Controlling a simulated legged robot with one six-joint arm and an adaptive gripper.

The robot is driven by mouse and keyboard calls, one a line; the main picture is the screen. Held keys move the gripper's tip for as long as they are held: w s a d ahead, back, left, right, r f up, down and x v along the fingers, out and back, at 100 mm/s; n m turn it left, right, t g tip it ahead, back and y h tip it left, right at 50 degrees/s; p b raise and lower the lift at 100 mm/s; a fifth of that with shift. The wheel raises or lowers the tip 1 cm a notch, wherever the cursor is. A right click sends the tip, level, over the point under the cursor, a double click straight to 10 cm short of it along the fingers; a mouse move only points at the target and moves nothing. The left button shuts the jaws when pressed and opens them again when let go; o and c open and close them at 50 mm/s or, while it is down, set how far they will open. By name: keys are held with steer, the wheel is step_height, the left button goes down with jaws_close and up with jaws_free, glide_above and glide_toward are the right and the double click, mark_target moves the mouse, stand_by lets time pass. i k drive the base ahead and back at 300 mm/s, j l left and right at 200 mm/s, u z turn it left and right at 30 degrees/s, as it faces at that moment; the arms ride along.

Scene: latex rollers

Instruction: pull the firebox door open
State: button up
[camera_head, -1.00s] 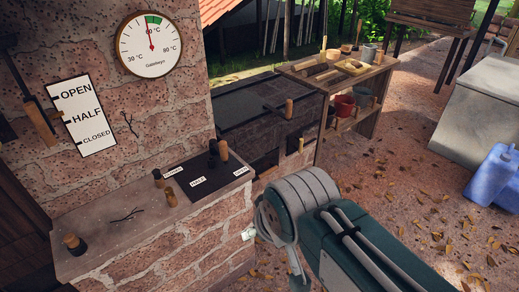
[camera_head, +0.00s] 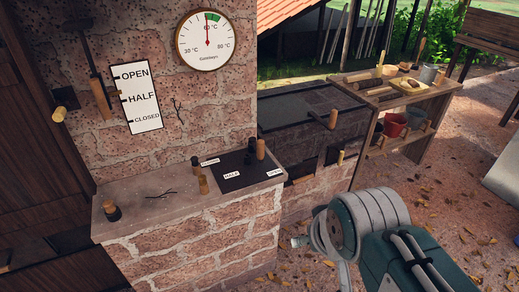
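I cannot make out for certain which part is the firebox door. Low in the far brickwork, under a dark trough, a small wooden handle (camera_head: 340,157) stands at a dark opening. At the lower left a dark flat piece (camera_head: 72,240) shows beside dark wooden panelling; I cannot tell if it is a door. My arm, teal and grey, enters from the lower right, in front of the brickwork and apart from it. My gripper's fingers do not show.
A brick ledge (camera_head: 150,205) carries several wooden-knobbed levers and a dark plate marked with labels. A dial thermometer (camera_head: 205,40) and an OPEN/HALF/CLOSED sign (camera_head: 136,97) are on the brick wall. A wooden shelf (camera_head: 420,95) with pots stands right. Leaf-strewn ground (camera_head: 450,190) is free.

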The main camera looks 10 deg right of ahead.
mark_target(275, 111)
steer(key=i+j, duration=0.1)
steer(key=i, duration=0.35)
steer(key=i+j+z, duration=0.15)
steer(key=i, duration=0.3)
